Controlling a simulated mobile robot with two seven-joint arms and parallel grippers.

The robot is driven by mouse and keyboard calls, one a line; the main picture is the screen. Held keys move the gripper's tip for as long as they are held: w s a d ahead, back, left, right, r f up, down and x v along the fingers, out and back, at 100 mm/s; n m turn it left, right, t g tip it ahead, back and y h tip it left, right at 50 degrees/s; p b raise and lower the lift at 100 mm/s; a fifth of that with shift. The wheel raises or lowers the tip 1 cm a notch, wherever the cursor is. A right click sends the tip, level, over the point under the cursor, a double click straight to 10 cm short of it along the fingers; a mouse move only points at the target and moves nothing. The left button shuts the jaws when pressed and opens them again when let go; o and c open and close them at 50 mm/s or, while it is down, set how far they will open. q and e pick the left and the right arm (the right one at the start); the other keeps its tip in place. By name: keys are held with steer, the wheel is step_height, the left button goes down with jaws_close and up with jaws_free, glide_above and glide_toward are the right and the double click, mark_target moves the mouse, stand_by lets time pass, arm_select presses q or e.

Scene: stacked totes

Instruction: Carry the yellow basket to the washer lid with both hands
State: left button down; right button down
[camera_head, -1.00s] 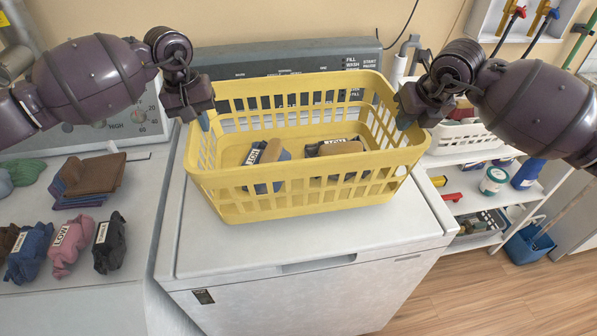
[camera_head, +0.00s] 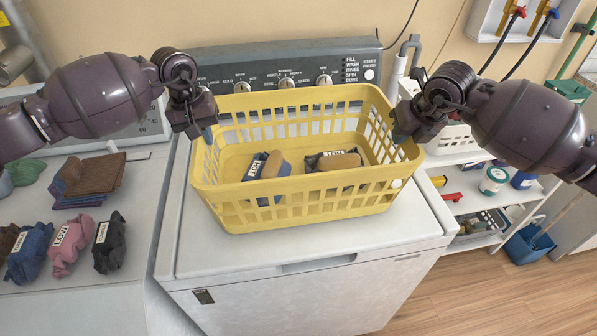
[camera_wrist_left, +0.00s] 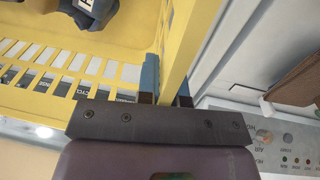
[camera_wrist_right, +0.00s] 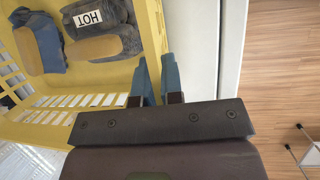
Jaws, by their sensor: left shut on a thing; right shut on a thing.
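The yellow basket (camera_head: 300,208) is level over the white washer lid (camera_head: 215,255), very low; I cannot tell whether its base touches. It holds two dark cloth bundles with white labels, a blue one (camera_head: 254,170) and a darker one (camera_head: 318,165), each with a tan piece. My left gripper (camera_head: 208,134) is shut on the basket's left rim; the left wrist view shows its blue fingers (camera_wrist_left: 167,82) on both sides of the wall. My right gripper (camera_head: 402,137) is shut on the right rim, its fingers (camera_wrist_right: 157,80) astride the wall.
The washer's grey control panel (camera_head: 225,72) stands behind the basket. At left, folded cloths (camera_head: 92,178) and several labelled bundles lie on a neighbouring white top. At right is a shelf with a white basket (camera_head: 452,138) and jars. The front of the lid is clear.

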arm_select(q)
steer(key=shift+f, duration=0.15)
arm_select(e)
steer(key=shift+f, duration=0.1)
arm_select(q)
steer(key=c, duration=1.3)
jaws_free()
arm_select(e)
steer(key=c, duration=1.3)
jaws_free()
arm_select(q)
steer(key=shift+o, duration=0.2)
arm_select(e)
steer(key=shift+o, duration=0.2)
arm_select(q)
step_height(320, 180, up, 12)
steer(key=a, duration=0.1)
steer(key=shift+s+a, duration=0.2)
arm_select(e)
steer(key=v, duration=1.2)
arm_select(q)
steer(key=shift+f, duration=0.1)
